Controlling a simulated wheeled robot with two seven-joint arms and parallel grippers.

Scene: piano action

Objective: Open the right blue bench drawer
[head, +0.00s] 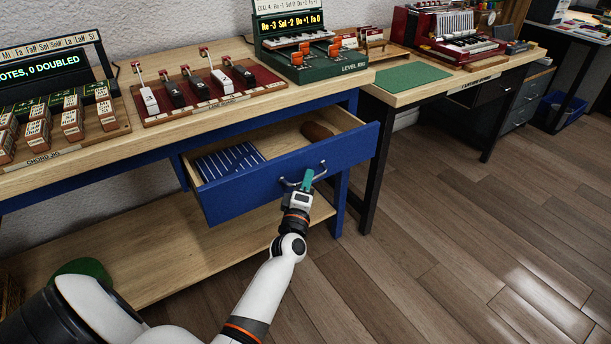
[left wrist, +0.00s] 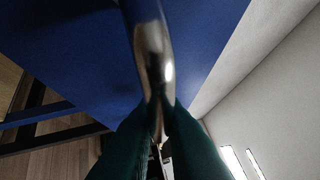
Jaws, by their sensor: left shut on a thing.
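The right blue bench drawer (head: 285,170) stands pulled out from under the wooden bench top in the head view. Its blue front and light wood inside are visible. A striped blue and white item (head: 228,160) and a brown item (head: 316,131) lie inside. My left gripper (head: 307,180) is shut on the metal handle (head: 290,184) of the drawer front. In the left wrist view the green fingers (left wrist: 160,135) close around the shiny handle bar (left wrist: 150,50), with the blue front (left wrist: 70,60) behind it. My right gripper is not in view.
The bench top (head: 215,112) holds a chord jig, a red rack with levers (head: 205,90) and a green level rig (head: 310,65). A lower wooden shelf (head: 190,245) lies beneath the drawer. A second bench with a green mat (head: 412,77) stands right. The wooden floor (head: 450,230) is clear.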

